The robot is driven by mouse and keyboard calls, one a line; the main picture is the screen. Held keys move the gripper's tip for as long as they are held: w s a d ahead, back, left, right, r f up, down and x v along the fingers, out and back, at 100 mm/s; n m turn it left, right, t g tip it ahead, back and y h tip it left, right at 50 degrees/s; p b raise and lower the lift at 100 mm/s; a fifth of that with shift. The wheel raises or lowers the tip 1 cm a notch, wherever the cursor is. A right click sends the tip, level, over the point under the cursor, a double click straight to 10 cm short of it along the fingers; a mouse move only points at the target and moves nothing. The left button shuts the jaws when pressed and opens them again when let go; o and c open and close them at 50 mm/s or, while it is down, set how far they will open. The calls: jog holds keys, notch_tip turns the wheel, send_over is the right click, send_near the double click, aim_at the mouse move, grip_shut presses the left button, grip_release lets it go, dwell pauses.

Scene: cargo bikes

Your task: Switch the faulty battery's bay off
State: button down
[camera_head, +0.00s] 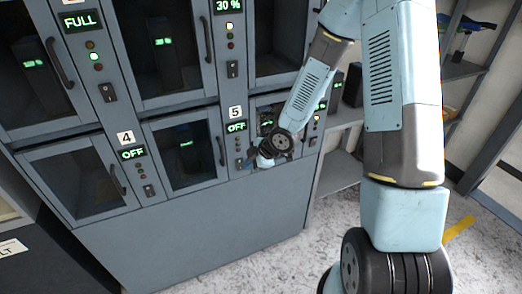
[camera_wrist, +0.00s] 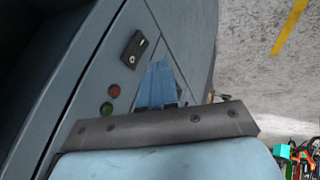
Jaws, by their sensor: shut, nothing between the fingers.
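The grey battery cabinet (camera_head: 190,230) fills the left of the head view, with windowed bay doors. Beside each door is a panel with display, lights and rocker switch. Bay 4's display (camera_head: 132,153) and bay 5's display (camera_head: 236,127) read OFF; their switches (camera_head: 149,190) and (camera_head: 240,163) are below. My gripper (camera_head: 255,160) is close to bay 5's panel and partly hides the door to its right. In the wrist view my shut blue fingers (camera_wrist: 158,85) are beside a black switch (camera_wrist: 135,48); contact is unclear. A red light (camera_wrist: 114,90) shows there. I cannot tell which battery is faulty.
Upper displays read FULL (camera_head: 82,22) and 30% (camera_head: 228,5). The lower right bay's display (camera_head: 322,105) is too small to read. Shelves (camera_head: 465,70) stand right of the cabinet. Speckled floor (camera_head: 290,265) is open in front, with a yellow stripe (camera_head: 458,230).

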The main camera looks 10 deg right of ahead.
jog(key=w+r+v, duration=0.1)
jog(key=v, duration=0.8)
jog(key=shift+r, duration=0.25)
dwell(0.5)
jog(key=shift+r, duration=0.1)
dwell(0.6)
